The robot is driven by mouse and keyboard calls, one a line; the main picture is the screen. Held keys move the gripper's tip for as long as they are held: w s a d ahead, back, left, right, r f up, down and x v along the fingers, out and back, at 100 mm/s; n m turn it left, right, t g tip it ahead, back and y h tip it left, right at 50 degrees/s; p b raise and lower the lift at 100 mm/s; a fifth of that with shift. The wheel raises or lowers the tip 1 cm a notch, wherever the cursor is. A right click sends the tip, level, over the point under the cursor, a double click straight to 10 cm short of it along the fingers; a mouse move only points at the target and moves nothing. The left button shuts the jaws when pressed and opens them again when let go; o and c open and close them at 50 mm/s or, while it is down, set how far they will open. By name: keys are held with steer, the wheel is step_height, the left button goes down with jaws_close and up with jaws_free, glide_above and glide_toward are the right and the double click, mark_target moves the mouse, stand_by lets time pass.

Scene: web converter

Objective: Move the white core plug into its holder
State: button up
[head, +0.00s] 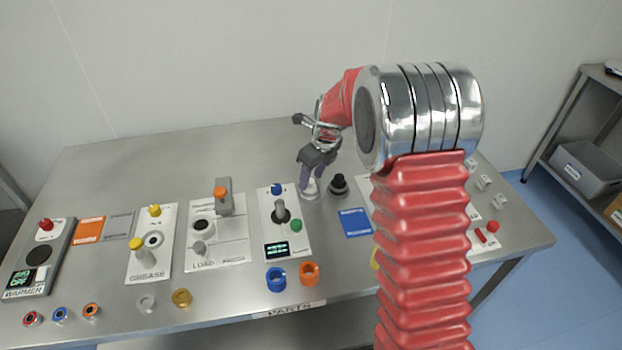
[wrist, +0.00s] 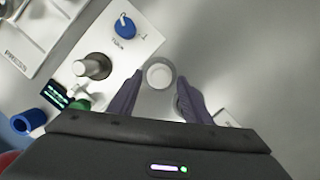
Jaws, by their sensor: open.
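The white core plug (wrist: 160,74) appears in the wrist view as a pale round top with a greyish rim around it. In the head view it shows as a small whitish piece (head: 309,188) on the table, right of the lever panel. My gripper (wrist: 160,84) is open, with its two purple fingers on either side of the plug and apart from it. In the head view my gripper (head: 312,178) points down over the plug and partly hides it. A black knob-like piece on a round base (head: 338,185) stands just to the right. I cannot tell which thing is the plug's holder.
The lever panel (head: 291,240) with a blue knob and green button is close on the left. A blue card (head: 355,223) lies to the front right. Blue (head: 276,279) and orange (head: 309,273) rings stand in front. The table behind is clear.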

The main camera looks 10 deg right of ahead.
steer(key=v, duration=1.2)
steer(key=shift+r, duration=0.2)
steer(key=shift+s, duration=0.1)
steer(key=s+r+n+t, duration=0.1)
steer(key=s+r+n, duration=0.2)
steer(key=s+n, duration=1.1)
steer(key=s+a+r+n+t+h, duration=0.1)
steer(key=s+r+n, duration=0.3)
steer(key=s+n, duration=1)
steer(key=s+t, duration=0.1)
steer(key=s, duration=0.4)
steer(key=shift+a+n+h, duration=0.2)
steer(key=shift+n+h, duration=0.1)
steer(key=shift+n, duration=0.1)
steer(key=shift+r, duration=0.1)
steer(key=shift+c, duration=0.4)
